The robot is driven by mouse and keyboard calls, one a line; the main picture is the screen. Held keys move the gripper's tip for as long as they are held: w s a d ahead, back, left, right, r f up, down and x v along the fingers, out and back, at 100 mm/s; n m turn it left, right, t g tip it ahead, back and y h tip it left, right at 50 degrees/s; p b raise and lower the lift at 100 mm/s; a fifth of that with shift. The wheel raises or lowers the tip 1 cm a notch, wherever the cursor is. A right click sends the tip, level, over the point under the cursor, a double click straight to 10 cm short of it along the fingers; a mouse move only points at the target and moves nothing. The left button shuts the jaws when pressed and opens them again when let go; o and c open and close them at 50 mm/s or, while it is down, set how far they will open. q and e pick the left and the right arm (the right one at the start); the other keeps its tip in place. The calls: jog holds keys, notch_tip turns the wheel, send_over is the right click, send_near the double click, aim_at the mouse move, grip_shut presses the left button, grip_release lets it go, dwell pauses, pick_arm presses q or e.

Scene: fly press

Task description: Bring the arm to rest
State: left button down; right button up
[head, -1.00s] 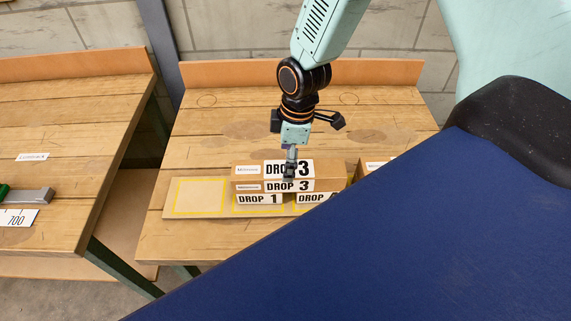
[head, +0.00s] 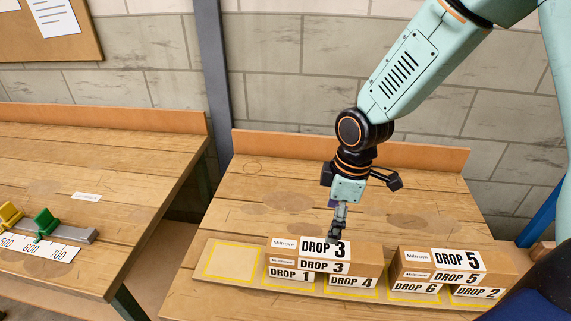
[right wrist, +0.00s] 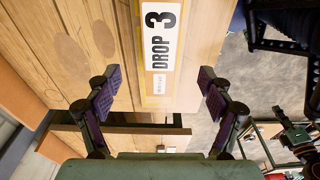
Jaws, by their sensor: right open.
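My right gripper (head: 338,226) hangs pointing down over the stacked DROP 3 box (head: 286,255), close to its label, and its arm comes in from the upper right. In the right wrist view my right gripper (right wrist: 158,92) has its two purple-padded fingers wide apart. The DROP 3 box (right wrist: 188,88) shows beyond and between them, with nothing held. I cannot tell the exact gap between fingertips and box.
The boxes stand stacked on a board with yellow outlines (head: 232,260) on the wooden bench. A DROP 5 stack (head: 410,268) stands to the right. The leftmost outlined space is empty. A second bench (head: 110,165) with a numbered scale stands left.

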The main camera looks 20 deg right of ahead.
aim_at(322, 248)
jog(key=f+b, duration=0.1)
jog(key=f, duration=0.7)
jog(key=w+a+f+b, duration=0.1)
jog(key=f, duration=0.3)
jog(key=shift+a+b, duration=0.1)
jog(key=shift+b, duration=0.2)
jog(key=shift+f, duration=0.25)
jog(key=shift+r+p, duration=0.3)
jog(key=shift+r, duration=0.2)
jog(key=shift+s, duration=0.15)
